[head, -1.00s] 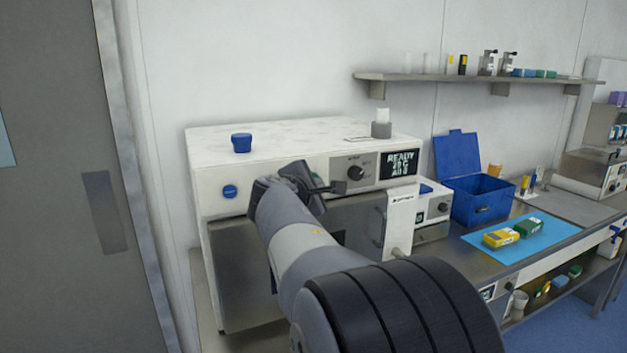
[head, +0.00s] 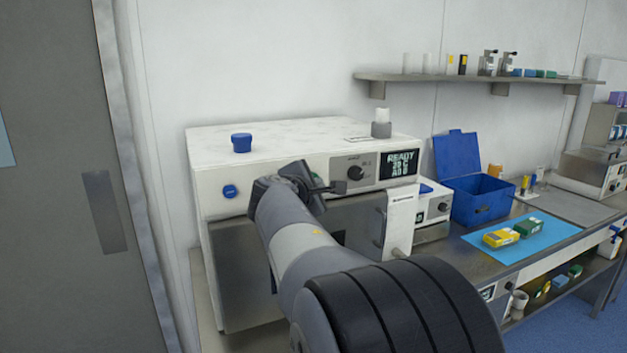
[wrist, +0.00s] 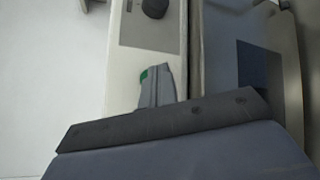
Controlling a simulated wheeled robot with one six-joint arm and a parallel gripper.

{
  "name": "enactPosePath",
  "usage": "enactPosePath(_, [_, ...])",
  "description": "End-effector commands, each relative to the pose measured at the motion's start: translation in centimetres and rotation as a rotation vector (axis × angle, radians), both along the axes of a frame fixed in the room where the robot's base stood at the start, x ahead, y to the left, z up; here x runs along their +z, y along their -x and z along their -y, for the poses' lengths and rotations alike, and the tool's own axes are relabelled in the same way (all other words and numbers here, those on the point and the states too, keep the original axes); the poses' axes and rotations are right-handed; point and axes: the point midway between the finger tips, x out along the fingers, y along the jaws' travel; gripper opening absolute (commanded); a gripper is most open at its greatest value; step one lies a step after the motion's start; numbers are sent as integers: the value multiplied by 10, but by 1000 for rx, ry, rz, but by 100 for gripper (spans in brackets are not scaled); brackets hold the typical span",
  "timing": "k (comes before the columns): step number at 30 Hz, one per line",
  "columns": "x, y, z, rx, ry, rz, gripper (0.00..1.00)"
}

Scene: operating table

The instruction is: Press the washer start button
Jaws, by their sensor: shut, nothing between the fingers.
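The washer (head: 300,145) is a white machine with a grey front door and a display reading READY. A black knob (head: 355,172) sits on its grey panel, and the knob also shows in the wrist view (wrist: 154,8). My gripper (head: 340,187) is shut and empty in front of the machine's upper front, left of the knob. In the wrist view, a small green patch, apparently the start button (wrist: 147,74), shows beside the tip of my shut fingers (wrist: 158,72), which hide part of it. I cannot tell whether they touch it.
A blue button-like knob (head: 230,191) is on the washer's left front. A blue cap (head: 241,143) and a small grey-and-white container (head: 381,124) stand on top. A blue open box (head: 482,200) and blue mat (head: 560,230) lie on the bench to the right.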

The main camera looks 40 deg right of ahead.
Motion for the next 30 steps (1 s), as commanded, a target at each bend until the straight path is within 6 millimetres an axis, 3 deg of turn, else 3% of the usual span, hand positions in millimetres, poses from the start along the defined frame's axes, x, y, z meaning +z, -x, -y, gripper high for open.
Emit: enactPosePath(30, [0,-9,2,0,0,0,0])
